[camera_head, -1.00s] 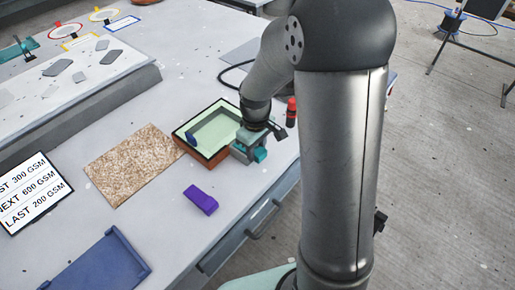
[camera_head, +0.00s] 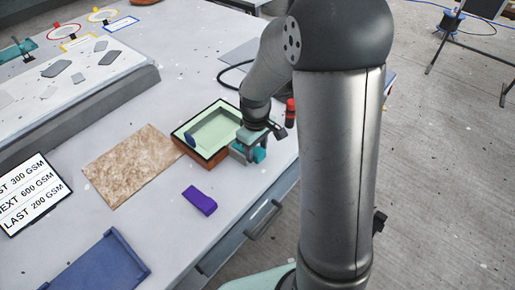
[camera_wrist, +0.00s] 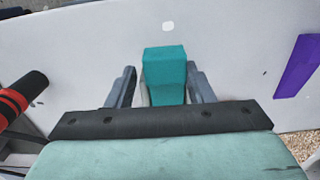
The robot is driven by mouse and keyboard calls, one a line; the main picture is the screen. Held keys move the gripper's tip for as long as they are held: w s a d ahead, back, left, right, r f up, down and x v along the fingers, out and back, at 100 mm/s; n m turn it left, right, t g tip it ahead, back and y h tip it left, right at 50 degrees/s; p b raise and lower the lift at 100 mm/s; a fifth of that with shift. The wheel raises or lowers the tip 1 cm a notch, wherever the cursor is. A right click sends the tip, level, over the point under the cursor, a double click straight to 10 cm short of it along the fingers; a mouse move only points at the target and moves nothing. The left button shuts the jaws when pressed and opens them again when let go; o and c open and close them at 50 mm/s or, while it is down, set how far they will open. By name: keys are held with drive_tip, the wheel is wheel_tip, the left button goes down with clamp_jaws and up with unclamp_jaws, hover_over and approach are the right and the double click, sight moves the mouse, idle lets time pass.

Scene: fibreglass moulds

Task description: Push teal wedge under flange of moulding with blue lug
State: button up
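The teal wedge (camera_head: 259,154) is at the right end of the mould on the grey table. In the wrist view, the wedge (camera_wrist: 165,72) lies between the fingers of my gripper (camera_wrist: 162,82), close to the right finger, with a narrow gap at the left finger. My gripper (camera_head: 249,147) is low beside the mould's right corner, and its fingers look open around the wedge. The pale green moulding (camera_head: 214,129) sits in a brown mould (camera_head: 207,159). A blue lug (camera_head: 191,139) stands at its left side. The flange edge near the wedge is hidden by my gripper.
A purple wedge (camera_head: 200,201) lies in front of the mould; it also shows in the wrist view (camera_wrist: 300,66). A brown fibre mat (camera_head: 130,165) lies left, a blue tray (camera_head: 100,270) at front left. A red and black bottle (camera_head: 291,112) stands right of my gripper.

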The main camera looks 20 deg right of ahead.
drive_tip(key=shift+w+a, duration=0.35)
drive_tip(key=shift+a, duration=0.35)
drive_tip(key=shift+w+r, duration=0.15)
drive_tip(key=shift+r, duration=0.3)
wheel_tip(320, 180, up, 16)
drive_tip(key=d, duration=0.1)
drive_tip(key=shift+s+d+r, duration=0.15)
drive_tip(key=shift+s+r, duration=0.1)
drive_tip(key=shift+s, duration=0.2)
